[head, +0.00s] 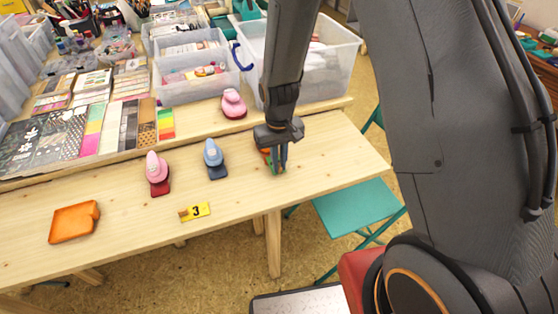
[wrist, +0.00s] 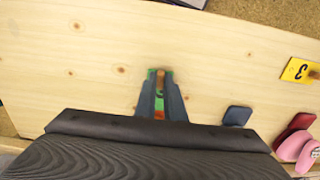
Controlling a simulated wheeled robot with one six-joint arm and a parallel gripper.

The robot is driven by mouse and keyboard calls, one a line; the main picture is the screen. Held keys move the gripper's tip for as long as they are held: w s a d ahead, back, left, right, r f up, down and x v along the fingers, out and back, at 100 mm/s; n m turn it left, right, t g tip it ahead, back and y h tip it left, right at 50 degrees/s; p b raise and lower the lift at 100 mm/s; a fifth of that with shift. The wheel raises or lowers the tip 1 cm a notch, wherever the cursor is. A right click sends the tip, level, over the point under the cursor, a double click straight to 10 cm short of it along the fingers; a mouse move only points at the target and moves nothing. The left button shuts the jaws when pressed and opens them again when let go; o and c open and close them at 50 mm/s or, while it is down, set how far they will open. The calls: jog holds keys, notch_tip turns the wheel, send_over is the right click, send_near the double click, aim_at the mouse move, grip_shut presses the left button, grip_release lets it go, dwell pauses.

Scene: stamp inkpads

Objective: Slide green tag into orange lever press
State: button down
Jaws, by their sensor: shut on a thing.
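The green tag (wrist: 152,75) shows as thin strips around the fingertips of my gripper (wrist: 160,82) in the wrist view. A small brown part, apparently its knob, is between the tips. My gripper (head: 277,166) is shut on the tag, low over the table in the head view. The orange lever press (head: 265,152) is mostly hidden behind my gripper. An orange patch (wrist: 159,114) between the fingers in the wrist view looks like part of it. The tag is close to the front of the press; I cannot tell whether it is in the slot.
A blue press (head: 213,158) and a pink press (head: 157,172) stand to the left. Another pink press (head: 233,104) is behind. A yellow tag marked 3 (head: 200,211) and an orange tray-like object (head: 74,222) lie in front. The table (head: 335,160) is clear at right.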

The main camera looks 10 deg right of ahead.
jog(key=shift+w+a, duration=0.2)
jog(key=shift+w, duration=0.75)
jog(key=shift+w+a, duration=0.2)
jog(key=shift+w, duration=0.75)
jog(key=c, duration=1.8)
grip_release()
jog(key=shift+o, duration=0.2)
jog(key=shift+r, duration=0.1)
notch_tip(320, 180, up, 7)
jog(key=p, duration=0.4)
jog(key=shift+p, duration=0.3)
